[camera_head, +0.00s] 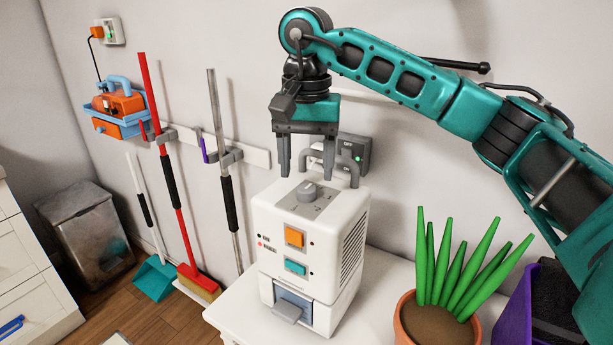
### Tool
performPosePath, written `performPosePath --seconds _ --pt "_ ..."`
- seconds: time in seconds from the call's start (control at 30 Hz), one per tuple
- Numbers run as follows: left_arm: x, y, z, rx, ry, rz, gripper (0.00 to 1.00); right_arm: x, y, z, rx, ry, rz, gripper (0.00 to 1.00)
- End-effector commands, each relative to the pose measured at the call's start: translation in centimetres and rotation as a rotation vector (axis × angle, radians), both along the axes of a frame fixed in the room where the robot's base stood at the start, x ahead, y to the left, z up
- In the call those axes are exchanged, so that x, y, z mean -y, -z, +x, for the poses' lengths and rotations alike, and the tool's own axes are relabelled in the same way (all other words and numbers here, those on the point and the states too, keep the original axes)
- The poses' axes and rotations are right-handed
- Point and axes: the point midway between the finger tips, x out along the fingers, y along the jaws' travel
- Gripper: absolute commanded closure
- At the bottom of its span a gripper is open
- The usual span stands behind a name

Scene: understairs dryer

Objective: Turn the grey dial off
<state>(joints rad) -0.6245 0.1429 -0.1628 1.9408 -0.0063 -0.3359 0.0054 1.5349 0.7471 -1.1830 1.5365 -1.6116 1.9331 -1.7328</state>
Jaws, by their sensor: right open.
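The grey dial (307,191) sits on the top face of a white machine (266,232), which has an orange button, a teal button and a grey tray at its front. Marks around the dial are too small to read. My right gripper (306,174) hangs pointing down just above the dial, with its two grey fingers apart. It is empty, and no contact with the dial shows. My left gripper is not in view.
The machine stands on a white table (232,316). A potted plant (422,325) and a purple bin (516,318) are to its right.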

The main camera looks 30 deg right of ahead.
Motion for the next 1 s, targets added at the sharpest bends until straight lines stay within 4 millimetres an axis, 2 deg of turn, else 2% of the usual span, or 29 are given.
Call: performPosePath --seconds 0.03,0.2,0.4,0.6,1.0 --pt "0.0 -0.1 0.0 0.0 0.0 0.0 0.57 -0.1 -1.4 0.1 0.006 -0.001 0.002 0.39" --pt "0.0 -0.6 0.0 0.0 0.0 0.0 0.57 -0.1 -5.5 0.0 0.005 -0.001 0.0 0.39" --pt "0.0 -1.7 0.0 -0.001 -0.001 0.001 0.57 0.0 -8.5 0.0 0.004 -0.001 0.0 0.39" --pt "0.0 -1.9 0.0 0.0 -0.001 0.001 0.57 0.0 -9.6 0.0 0.001 -0.001 0.0 0.39" --pt "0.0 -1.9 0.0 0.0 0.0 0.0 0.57 0.0 -9.5 0.0 0.001 -0.002 0.0 0.39"
